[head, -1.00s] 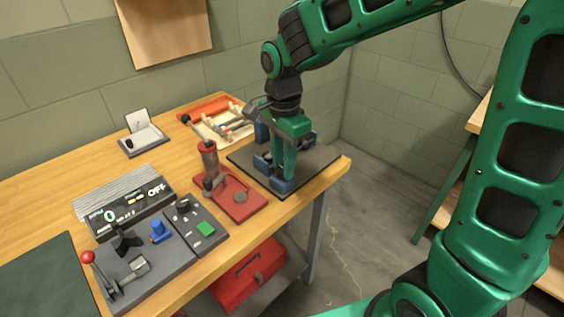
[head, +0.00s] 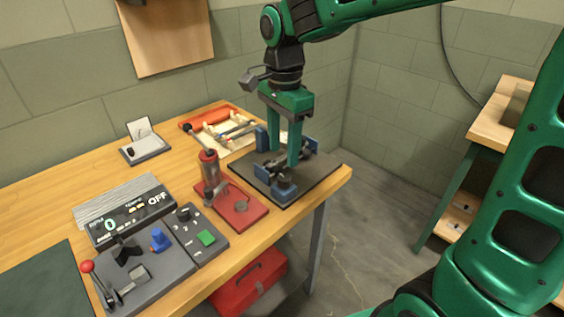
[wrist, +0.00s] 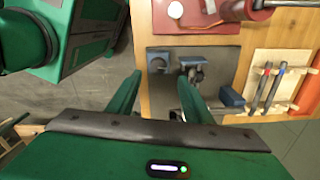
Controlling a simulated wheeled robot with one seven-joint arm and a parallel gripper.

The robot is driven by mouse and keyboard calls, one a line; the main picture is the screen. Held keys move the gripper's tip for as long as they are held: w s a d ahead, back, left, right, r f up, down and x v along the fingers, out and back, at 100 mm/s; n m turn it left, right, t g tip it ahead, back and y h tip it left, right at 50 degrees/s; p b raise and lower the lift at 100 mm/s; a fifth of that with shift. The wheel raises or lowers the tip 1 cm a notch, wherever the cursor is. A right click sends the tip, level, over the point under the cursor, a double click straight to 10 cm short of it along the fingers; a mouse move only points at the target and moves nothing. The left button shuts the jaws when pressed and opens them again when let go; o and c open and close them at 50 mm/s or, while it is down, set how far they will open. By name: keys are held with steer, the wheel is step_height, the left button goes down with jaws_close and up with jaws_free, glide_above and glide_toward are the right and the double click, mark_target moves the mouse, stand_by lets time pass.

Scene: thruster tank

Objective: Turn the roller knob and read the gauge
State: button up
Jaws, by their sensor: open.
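A black plate (head: 318,178) at the right end of the bench carries blue blocks (head: 285,187) with a dark shaft-like piece (head: 268,167) between them. I cannot tell which part is the roller knob. My gripper (head: 284,158) is open and points down over this fixture, its fingers hiding part of it. In the wrist view the open fingers (wrist: 160,76) are apart with nothing between them. The blue blocks (wrist: 190,54) and dark piece (wrist: 192,74) lie beyond the tips. No gauge face is clearly readable.
A red-based press (head: 240,208) stands just left of the plate. Further left are a display reading 0 and OFF (head: 130,217) and a control panel with a red-knobbed lever (head: 87,267). A tool rack (head: 222,130) lies behind. The bench's right edge is close.

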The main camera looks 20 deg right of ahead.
step_height(320, 180, up, 3)
steer(key=shift+r, duration=0.2)
steer(key=s+d+f+n, duration=0.2)
steer(key=s+d, duration=0.2)
steer(key=d, duration=0.7)
steer(key=s+d+f+n, duration=0.2)
steer(key=s+d+f, duration=0.1)
steer(key=s+d, duration=0.4)
steer(key=s+d+f+n, duration=0.3)
steer(key=s+d, duration=0.5)
steer(key=s, duration=0.4)
steer(key=shift+f+n, duration=0.3)
steer(key=shift+f, duration=0.05)
steer(key=shift+w, duration=0.2)
